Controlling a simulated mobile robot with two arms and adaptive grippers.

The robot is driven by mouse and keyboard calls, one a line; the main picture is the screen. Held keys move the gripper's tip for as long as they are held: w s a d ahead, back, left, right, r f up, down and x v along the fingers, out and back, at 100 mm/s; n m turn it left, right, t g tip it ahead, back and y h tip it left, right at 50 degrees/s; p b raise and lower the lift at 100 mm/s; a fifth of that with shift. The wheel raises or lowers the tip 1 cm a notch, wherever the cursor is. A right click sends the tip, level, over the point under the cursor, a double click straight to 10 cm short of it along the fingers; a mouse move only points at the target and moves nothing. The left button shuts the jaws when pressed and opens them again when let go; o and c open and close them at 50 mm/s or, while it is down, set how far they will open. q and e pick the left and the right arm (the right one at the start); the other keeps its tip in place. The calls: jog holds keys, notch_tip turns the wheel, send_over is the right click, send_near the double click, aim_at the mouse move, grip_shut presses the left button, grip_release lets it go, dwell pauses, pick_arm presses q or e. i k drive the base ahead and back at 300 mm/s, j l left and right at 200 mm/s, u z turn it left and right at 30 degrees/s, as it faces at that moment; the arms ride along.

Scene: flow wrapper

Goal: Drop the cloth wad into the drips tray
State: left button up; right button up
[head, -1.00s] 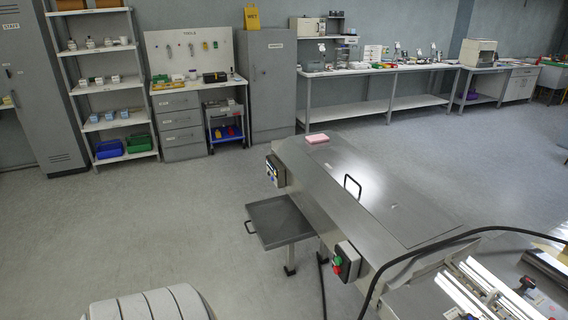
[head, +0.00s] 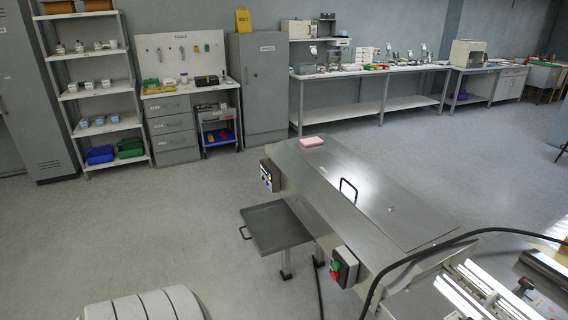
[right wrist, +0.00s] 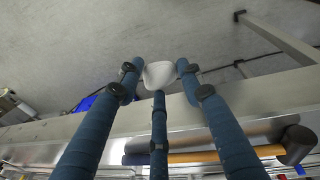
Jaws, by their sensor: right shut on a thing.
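My right gripper (right wrist: 158,78) has three blue-wrapped fingers and is closed around a small whitish wad (right wrist: 158,73), which looks like the cloth wad, at its fingertips. The wad is held above the floor and apart from any tray in the right wrist view. In the head view a shallow grey tray (head: 277,228) with a wire handle on its left sticks out from the side of the steel machine; it looks like the drips tray and appears empty. Neither gripper shows in the head view.
The long steel machine (head: 370,190) fills the middle right, with a pink block (head: 312,141) on its top and a red-and-green button box (head: 343,266) near the tray. A black cable (head: 400,262) arches over its near end. The floor left of the tray is clear.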

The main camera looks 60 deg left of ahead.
aim_at(282, 225)
jog(key=i+j+z, duration=0.1)
jog(key=j, duration=0.6)
jog(key=j+z, duration=0.15)
jog(key=j, duration=0.5)
jog(key=i+j+z, duration=0.1)
jog(key=j, duration=0.6)
jog(key=j+z, duration=0.1)
jog(key=j, duration=0.6)
jog(key=j+z, duration=0.15)
jog(key=j, duration=0.55)
jog(key=j+z, duration=0.1)
jog(key=j, duration=0.6)
jog(key=k+j+z, duration=0.15)
jog(key=j, duration=0.55)
jog(key=k+j+z, duration=0.1)
jog(key=j, duration=0.55)
